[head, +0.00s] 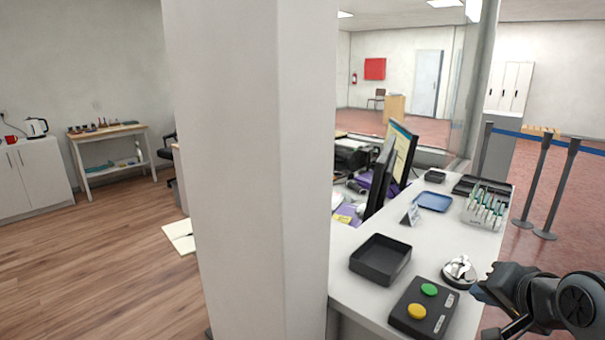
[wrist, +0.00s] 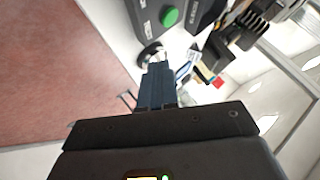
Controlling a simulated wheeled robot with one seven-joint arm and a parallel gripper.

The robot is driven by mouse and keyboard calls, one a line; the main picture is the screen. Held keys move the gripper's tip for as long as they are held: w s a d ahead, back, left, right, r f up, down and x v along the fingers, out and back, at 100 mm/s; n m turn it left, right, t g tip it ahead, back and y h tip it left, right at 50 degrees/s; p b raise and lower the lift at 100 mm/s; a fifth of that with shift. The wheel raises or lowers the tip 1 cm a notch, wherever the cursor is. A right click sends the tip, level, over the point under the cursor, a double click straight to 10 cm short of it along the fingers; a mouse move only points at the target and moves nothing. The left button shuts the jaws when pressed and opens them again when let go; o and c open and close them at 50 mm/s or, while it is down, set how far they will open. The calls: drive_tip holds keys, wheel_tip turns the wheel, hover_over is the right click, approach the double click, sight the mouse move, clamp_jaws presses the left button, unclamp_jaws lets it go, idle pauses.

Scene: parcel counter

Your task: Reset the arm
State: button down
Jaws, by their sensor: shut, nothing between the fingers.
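My gripper (wrist: 157,68) shows in the wrist view with its two dark fingers together and nothing between them. In the head view my arm comes in at the lower right, and my gripper (head: 480,291) is over the counter's right edge. It is close to a silver desk bell (head: 459,268) and to the right of a dark button box (head: 424,312) with a green and a yellow button. In the wrist view, the button box (wrist: 160,20) and its green button lie beyond the fingertips, with the bell (wrist: 149,54) close to the tips.
The white counter (head: 340,268) carries a black tray (head: 380,260), a small sign (head: 411,214), a blue tray (head: 433,202), a rack (head: 487,207) and monitors (head: 400,155). A thick pillar (head: 255,170) blocks the middle view. Barrier posts (head: 560,190) stand right of the counter.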

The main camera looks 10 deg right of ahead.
drive_tip(key=s+a+f+n+t, duration=0.1)
drive_tip(key=s+a+f+n, duration=0.1)
drive_tip(key=s+a+f, duration=0.45)
drive_tip(key=s+a+f+n+t, duration=0.15)
drive_tip(key=s+a+f, duration=0.25)
drive_tip(key=s+a, duration=0.5)
drive_tip(key=s+a+r+n+t+y, duration=0.1)
drive_tip(key=s+n, duration=0.3)
drive_tip(key=s, duration=0.6)
drive_tip(key=s+r+n+t+b, duration=0.1)
drive_tip(key=s+r+n, duration=0.3)
drive_tip(key=s, duration=0.7)
drive_tip(key=shift+a+y, duration=0.4)
